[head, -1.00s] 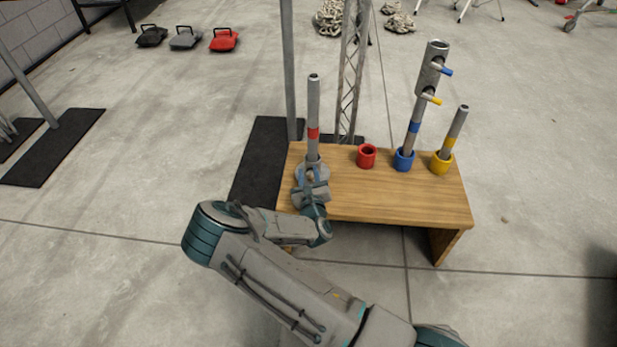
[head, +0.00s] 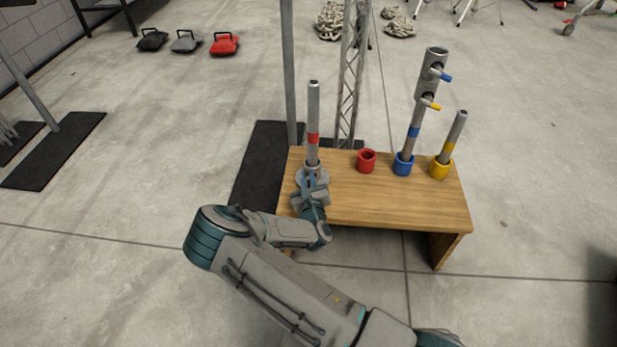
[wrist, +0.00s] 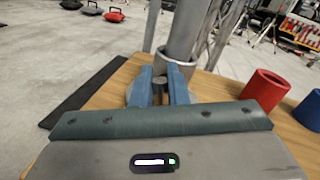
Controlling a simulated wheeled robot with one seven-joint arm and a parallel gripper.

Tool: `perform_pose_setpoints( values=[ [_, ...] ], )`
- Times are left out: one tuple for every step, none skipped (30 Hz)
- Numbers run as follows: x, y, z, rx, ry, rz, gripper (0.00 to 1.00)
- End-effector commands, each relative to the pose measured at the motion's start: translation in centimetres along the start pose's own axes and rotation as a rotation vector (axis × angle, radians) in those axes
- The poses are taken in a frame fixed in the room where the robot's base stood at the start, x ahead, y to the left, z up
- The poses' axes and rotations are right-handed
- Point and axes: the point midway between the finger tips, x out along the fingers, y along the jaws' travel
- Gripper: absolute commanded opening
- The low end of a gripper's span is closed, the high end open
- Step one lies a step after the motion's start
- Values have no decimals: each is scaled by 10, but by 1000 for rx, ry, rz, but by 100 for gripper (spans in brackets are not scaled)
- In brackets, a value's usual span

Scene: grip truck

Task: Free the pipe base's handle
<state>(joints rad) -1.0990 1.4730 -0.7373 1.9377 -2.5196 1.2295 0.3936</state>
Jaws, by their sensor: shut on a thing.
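A grey pipe with a red band (head: 313,108) stands upright in its base (head: 300,176) at the left end of the wooden bench. The pipe's lower end (wrist: 184,45) and the base's collar (wrist: 176,64) show in the wrist view. My gripper (head: 313,180) is low at the front of the base. In the wrist view my gripper's blue fingers (wrist: 161,84) are shut on the base's handle, a small dark part between them. The fingers and palm hide most of the handle and base.
On the wooden bench (head: 390,204) stand an empty red cup (head: 366,161), a blue cup (head: 403,165) with a tall pipe, and a yellow cup (head: 440,169) with a short pipe. A lattice post (head: 351,90) rises behind. The bench's front middle is clear.

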Motion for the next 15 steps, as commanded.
perform_pose_setpoints(
  values=[
    [-1, -1, 2, -20, 9, 1, 0],
    [-1, -1, 3, -35, 12, 2, 0],
    [-1, 0, 4, -55, 17, 4, 0],
    [-1, 0, 4, -74, 21, 4, 0],
    [-1, 0, 4, -95, 25, 5, 0],
    [-1, 0, 5, -124, 30, 7, 0],
    [0, 1, 6, -146, 34, 8, 0],
    [0, 2, 5, -170, 39, 10, 0],
    [0, 3, 5, -206, 47, 12, 0],
    [0, 4, 5, -232, 53, 14, 0],
    [0, 4, 4, -259, 58, 16, 0],
    [0, 5, 4, -297, 65, 18, 0],
    [0, 6, 3, -325, 71, 19, 0],
    [0, 6, 3, -353, 77, 20, 0],
    [0, 8, 2, -391, 83, 23, 0]
  ],
)
